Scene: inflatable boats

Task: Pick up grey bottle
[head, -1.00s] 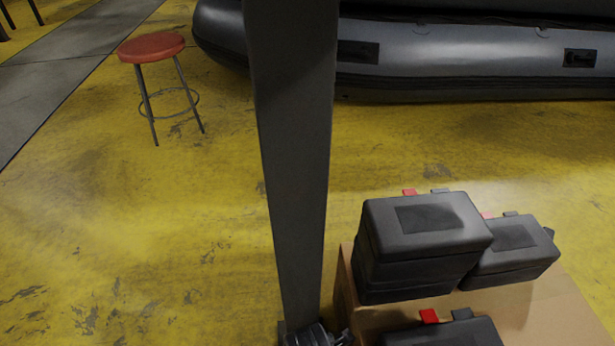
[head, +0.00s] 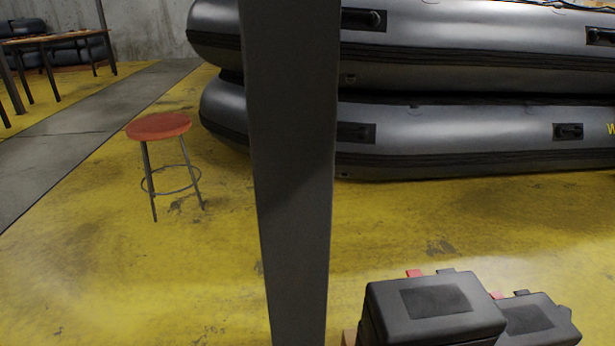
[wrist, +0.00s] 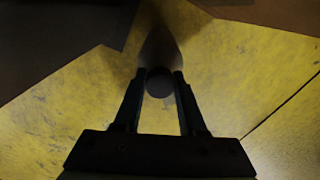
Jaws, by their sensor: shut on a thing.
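My gripper (wrist: 160,76) shows in the wrist view, its two dark fingers closed on either side of a dark, rounded bottle (wrist: 158,85). The bottle's near end is a dark round shape between the fingertips, and a wider, shadowed part extends beyond them. The picture is dim, so its grey colour and full outline are hard to tell. The yellow floor shows around it. Neither the bottle nor my gripper shows in the head view.
Black cases (head: 435,312) stand at the bottom right in the head view. A red-topped stool (head: 158,126) is at left, on open yellow floor (head: 110,270). Stacked grey inflatable boats (head: 470,125) lie at the back. A wooden table (head: 50,40) stands far left.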

